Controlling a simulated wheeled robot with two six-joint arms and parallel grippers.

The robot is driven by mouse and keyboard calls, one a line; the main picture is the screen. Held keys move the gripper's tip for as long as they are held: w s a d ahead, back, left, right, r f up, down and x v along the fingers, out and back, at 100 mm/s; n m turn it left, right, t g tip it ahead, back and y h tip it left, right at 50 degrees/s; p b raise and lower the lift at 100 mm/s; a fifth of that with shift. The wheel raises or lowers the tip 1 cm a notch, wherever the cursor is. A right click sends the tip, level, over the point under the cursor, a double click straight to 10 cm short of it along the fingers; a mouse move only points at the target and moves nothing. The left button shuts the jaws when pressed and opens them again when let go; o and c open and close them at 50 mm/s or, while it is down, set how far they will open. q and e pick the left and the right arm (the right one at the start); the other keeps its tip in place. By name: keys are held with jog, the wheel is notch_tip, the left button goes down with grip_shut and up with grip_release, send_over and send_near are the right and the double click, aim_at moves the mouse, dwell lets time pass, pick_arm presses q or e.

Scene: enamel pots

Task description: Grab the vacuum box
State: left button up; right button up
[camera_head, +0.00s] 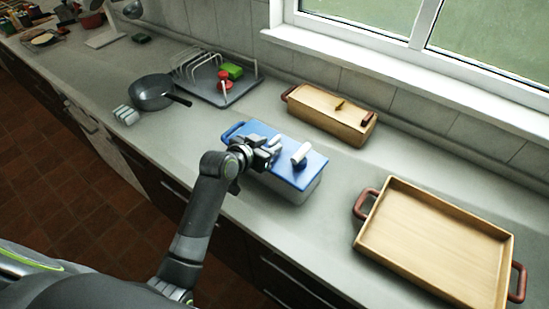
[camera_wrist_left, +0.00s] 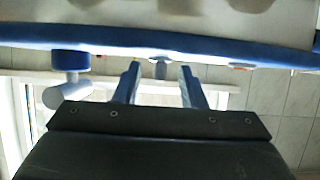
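The vacuum box (camera_head: 308,189) has a pale body and a blue lid (camera_head: 308,172) with a blue handle at its left end. It stands on the counter in the middle of the head view. A white cylindrical knob (camera_head: 300,153) sits on the lid; it also shows in the left wrist view (camera_wrist_left: 68,92). My left gripper (camera_head: 270,150) is at the lid, left of the knob. In the left wrist view its two fingers (camera_wrist_left: 160,78) are apart, with the blue lid edge (camera_wrist_left: 200,50) close beyond the tips. Whether they touch the lid is unclear. My right gripper is not in view.
A wooden lidded box (camera_head: 325,112) stands behind, near the window wall. A wooden tray (camera_head: 440,238) with reddish handles is to the right. A dark pan (camera_head: 150,93) and a grey rack tray (camera_head: 215,88) are to the left. Counter front right of the box is clear.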

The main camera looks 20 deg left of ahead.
pick_arm(q)
jog(key=shift+w+d+f, duration=0.1)
jog(key=shift+w+f, duration=0.05)
jog(key=shift+w, duration=0.2)
grip_shut()
dwell(1.2)
